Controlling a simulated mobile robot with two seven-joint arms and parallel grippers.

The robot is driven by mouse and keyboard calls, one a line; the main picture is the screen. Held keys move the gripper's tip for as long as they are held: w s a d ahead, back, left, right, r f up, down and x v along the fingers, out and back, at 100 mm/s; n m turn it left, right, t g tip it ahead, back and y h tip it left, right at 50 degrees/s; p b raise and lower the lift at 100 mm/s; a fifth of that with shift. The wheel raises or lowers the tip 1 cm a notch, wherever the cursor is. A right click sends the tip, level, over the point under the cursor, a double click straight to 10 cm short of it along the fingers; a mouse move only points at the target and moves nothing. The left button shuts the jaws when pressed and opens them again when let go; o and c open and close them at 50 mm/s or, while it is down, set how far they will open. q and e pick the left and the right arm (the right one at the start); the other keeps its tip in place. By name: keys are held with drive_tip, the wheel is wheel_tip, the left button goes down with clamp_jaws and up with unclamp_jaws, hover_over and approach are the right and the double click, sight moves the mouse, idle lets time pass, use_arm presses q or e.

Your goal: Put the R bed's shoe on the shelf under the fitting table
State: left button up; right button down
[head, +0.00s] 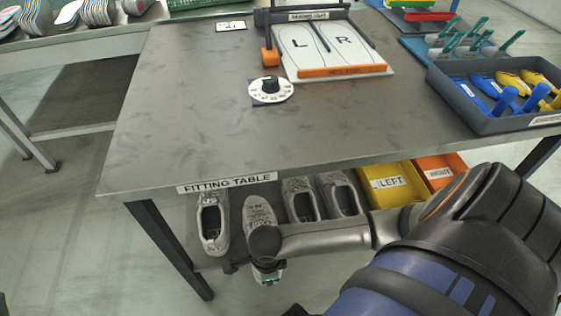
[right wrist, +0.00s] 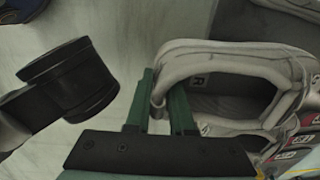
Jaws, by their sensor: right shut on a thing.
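A grey shoe (head: 258,212) lies toe-inward among the shoes at the shelf under the fitting table (head: 190,110); my wrist hides its heel end. My right gripper (head: 268,277) reaches in from the right, below the table's front edge. In the right wrist view its green fingers (right wrist: 163,84) are shut on the rim of a grey shoe (right wrist: 215,55), one finger outside and one inside the opening. I cannot tell whether the shoe's sole touches the shelf. On the table, the L and R beds (head: 325,48) hold no shoe. My left gripper is not in view.
Other grey shoes stand on both sides: one at left (head: 212,222), two at right (head: 302,200). A yellow LEFT bin (head: 390,184) and an orange bin (head: 438,170) sit further right. A table leg (head: 172,250) stands at left. A dial (head: 270,91) and a grey tray (head: 495,122) are above.

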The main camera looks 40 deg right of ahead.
sight(260, 223)
drive_tip(key=w+d+b, duration=0.1)
drive_tip(key=w+d, duration=0.1)
drive_tip(key=w, duration=0.2)
drive_tip(key=w+d+b, duration=0.1)
drive_tip(key=w+d, duration=0.2)
drive_tip(key=w, duration=0.1)
drive_tip(key=w+d+b, duration=0.2)
drive_tip(key=w, duration=0.2)
drive_tip(key=shift+w+d, duration=0.4)
drive_tip(key=shift+f+b, duration=1.05)
drive_tip(key=shift+f, duration=0.65)
drive_tip(key=shift+f, duration=0.15)
drive_tip(key=c, duration=0.8)
unclamp_jaws()
